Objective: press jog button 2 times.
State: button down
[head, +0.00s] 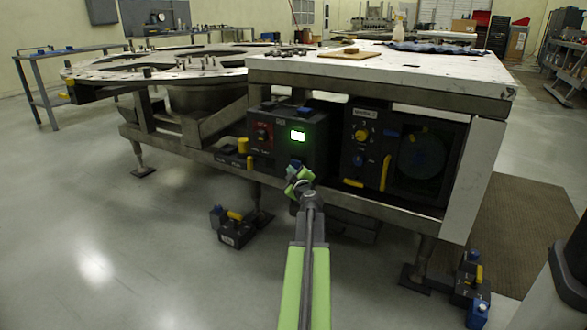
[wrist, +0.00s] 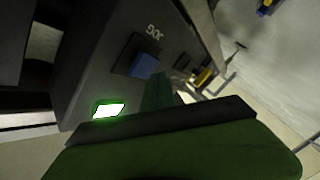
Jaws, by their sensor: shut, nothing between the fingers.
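The jog button (wrist: 145,66) is a blue block on a dark panel in the wrist view, beside the white letters JOG. A lit green-white window (wrist: 108,111) is on the same panel. In the head view this lit window (head: 298,135) is on the dark control box (head: 316,150) under the table. My gripper (head: 297,172) is at the front of that box, below the window. In the wrist view my gripper (wrist: 158,84) is shut and empty, its dark fingers pointing toward the blue button. I cannot tell whether they touch it. The button is not clearly visible in the head view.
A second panel (head: 361,135) with yellow knobs is to the right of the box. The white tabletop (head: 430,70) overhangs both. Pedal boxes stand on the floor at the left (head: 231,228) and right (head: 471,280). The floor at left is open.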

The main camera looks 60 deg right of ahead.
jog(key=shift+d, duration=0.1)
dwell(0.5)
jog(key=shift+d, duration=0.35)
jog(key=shift+d, duration=0.6)
dwell(0.6)
dwell(0.4)
jog(key=shift+a, duration=1.05)
jog(key=shift+a, duration=0.1)
jog(key=a, duration=0.4)
jog(key=shift+a, duration=0.4)
